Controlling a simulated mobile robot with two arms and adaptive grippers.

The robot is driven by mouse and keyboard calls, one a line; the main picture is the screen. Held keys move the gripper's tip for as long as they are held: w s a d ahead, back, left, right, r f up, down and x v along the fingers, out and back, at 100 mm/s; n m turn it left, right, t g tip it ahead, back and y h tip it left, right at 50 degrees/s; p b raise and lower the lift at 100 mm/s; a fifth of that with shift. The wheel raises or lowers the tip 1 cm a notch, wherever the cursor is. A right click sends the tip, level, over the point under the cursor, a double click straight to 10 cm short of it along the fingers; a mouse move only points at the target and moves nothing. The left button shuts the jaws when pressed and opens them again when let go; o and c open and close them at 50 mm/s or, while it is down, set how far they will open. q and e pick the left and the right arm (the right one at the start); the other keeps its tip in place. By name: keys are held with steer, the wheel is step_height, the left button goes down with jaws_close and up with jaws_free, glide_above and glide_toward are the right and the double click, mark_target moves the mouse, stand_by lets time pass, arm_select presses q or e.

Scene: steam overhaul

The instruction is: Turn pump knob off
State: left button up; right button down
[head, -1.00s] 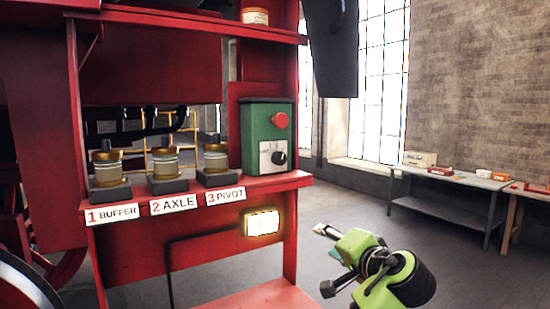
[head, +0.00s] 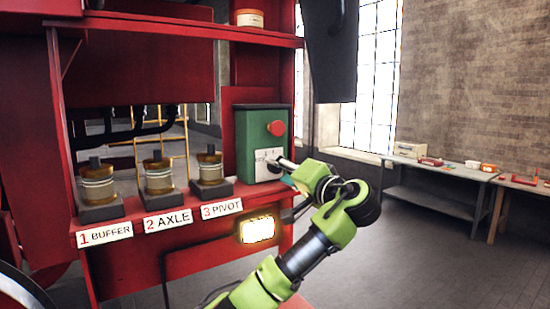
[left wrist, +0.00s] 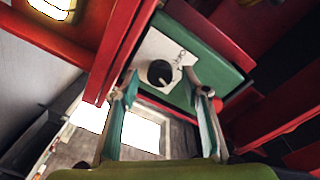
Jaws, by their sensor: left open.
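The green pump box (head: 250,140) stands on the red shelf, with a red button (head: 276,128) above a pale dial plate (head: 266,158). In the left wrist view the black pump knob (left wrist: 160,73) sits on that plate, with a light mark on its face. In the head view the knob is largely hidden by my left gripper (head: 286,170). This gripper is in front of the plate. In the wrist view its fingers (left wrist: 164,93) are spread, one to each side of the knob; I cannot tell whether they touch it. My right gripper is not in view.
Several capped jars, one being the axle jar (head: 158,175), stand left of the box on the red shelf (head: 190,213). A glowing lamp (head: 257,230) is below it. A grey workbench (head: 440,205) stands at the right. The floor between is clear.

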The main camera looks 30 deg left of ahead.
mark_target(277, 169)
arm_select(q)
steer(key=shift+p+x, duration=0.45)
steer(key=shift+x, duration=0.7)
steer(key=shift+w+a, duration=0.25)
steer(key=shift+a, duration=0.2)
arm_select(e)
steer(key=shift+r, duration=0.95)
